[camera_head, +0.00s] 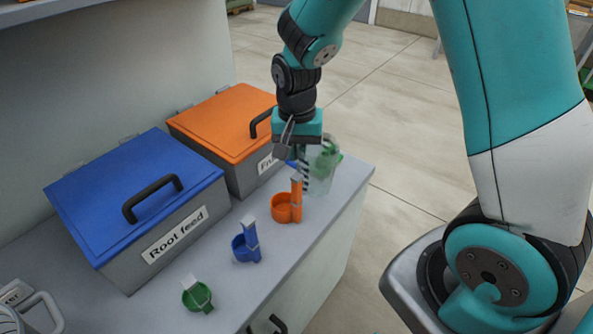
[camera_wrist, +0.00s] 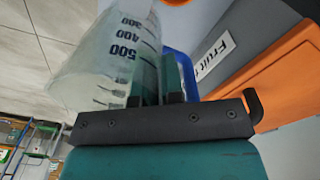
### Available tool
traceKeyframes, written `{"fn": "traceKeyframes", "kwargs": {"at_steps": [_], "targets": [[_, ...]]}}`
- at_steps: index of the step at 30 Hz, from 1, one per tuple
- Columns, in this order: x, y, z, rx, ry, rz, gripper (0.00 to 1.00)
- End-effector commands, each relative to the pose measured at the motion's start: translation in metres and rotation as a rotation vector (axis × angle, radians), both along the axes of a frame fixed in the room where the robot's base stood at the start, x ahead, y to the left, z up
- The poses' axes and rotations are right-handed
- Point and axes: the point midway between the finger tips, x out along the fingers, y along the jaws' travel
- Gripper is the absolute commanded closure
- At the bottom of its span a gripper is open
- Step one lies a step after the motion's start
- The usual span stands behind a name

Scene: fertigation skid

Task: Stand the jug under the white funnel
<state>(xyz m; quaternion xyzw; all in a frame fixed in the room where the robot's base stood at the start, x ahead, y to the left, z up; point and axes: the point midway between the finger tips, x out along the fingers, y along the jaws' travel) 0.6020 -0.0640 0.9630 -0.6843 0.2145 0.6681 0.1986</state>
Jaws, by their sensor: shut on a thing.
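The jug (camera_head: 322,178) is clear, with dark graduation marks, and is at the far right end of the grey counter in the head view. In the wrist view the jug (camera_wrist: 115,55) fills the upper left, with marks for 300, 400 and 500. My gripper (camera_head: 303,163) points down at the jug's near side and is shut on it. The wrist view also shows my gripper (camera_wrist: 160,92) against the jug's side; the exact grip point is partly hidden. I cannot tell whether the jug's base touches the counter. No white funnel is visible in either view.
A blue-lidded Root feed box (camera_head: 140,200) and an orange-lidded box (camera_head: 225,125) stand along the wall. A white handled vessel (camera_head: 42,308) is cut off at lower left.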

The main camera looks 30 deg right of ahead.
Motion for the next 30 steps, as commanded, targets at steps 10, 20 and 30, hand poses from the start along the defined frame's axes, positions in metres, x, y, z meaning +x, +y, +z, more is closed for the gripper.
{"fn": "traceKeyframes", "kwargs": {"at_steps": [10, 20, 30], "targets": [[-0.001, 0.0, -0.042, -0.001, 0.004, 0.0, 1.0], [0.0, 0.0, -0.059, -0.001, -0.001, 0.0, 1.0], [0.0, 0.0, -0.061, -0.001, -0.001, 0.0, 0.67]]}}
